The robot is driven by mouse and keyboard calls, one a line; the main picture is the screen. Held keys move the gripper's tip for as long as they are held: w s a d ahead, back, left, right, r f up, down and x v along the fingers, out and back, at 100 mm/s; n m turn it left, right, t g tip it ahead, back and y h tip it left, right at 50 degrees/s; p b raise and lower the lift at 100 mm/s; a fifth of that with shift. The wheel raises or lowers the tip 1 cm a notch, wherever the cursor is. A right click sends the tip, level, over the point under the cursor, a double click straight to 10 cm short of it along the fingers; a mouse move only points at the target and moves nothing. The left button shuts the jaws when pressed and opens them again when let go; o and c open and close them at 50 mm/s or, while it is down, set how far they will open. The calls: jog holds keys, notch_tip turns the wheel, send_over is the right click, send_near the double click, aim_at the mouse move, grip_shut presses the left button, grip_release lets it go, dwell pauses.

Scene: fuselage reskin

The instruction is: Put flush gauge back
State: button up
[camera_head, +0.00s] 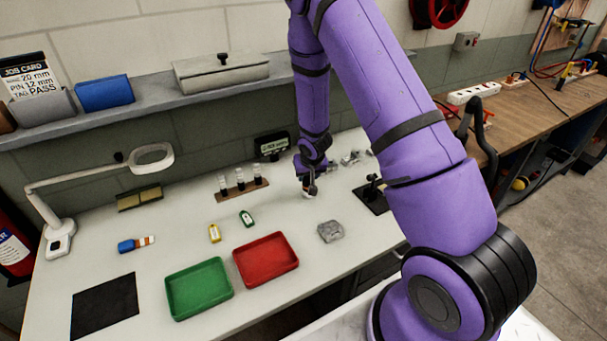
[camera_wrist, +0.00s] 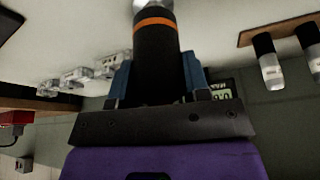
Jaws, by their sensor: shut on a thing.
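My gripper (camera_head: 308,186) is low over the white bench, right of the wooden rack, in the head view. In the wrist view its blue fingers (camera_wrist: 158,76) are shut on a black cylinder with an orange band and silver end, which looks like the flush gauge (camera_wrist: 155,45). In the head view the gauge is small and mostly hidden by the gripper; I cannot tell whether it touches the bench. The wooden rack (camera_head: 257,191) holds black-and-pale cylinders upright, and part of it shows at the wrist view's right (camera_wrist: 283,27).
A green tray (camera_head: 171,302) and red tray (camera_head: 241,273) stand at the front. A grey lump (camera_head: 330,231), small yellow and green items, a black stand (camera_head: 374,195) and several metal parts (camera_wrist: 75,76) lie around. A display box (camera_head: 272,145) stands behind.

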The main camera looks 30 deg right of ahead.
jog(key=shift+d+f, duration=0.1)
jog(key=shift+f, duration=0.15)
jog(key=shift+f, duration=0.15)
jog(key=o, duration=0.9)
jog(key=shift+o, duration=0.2)
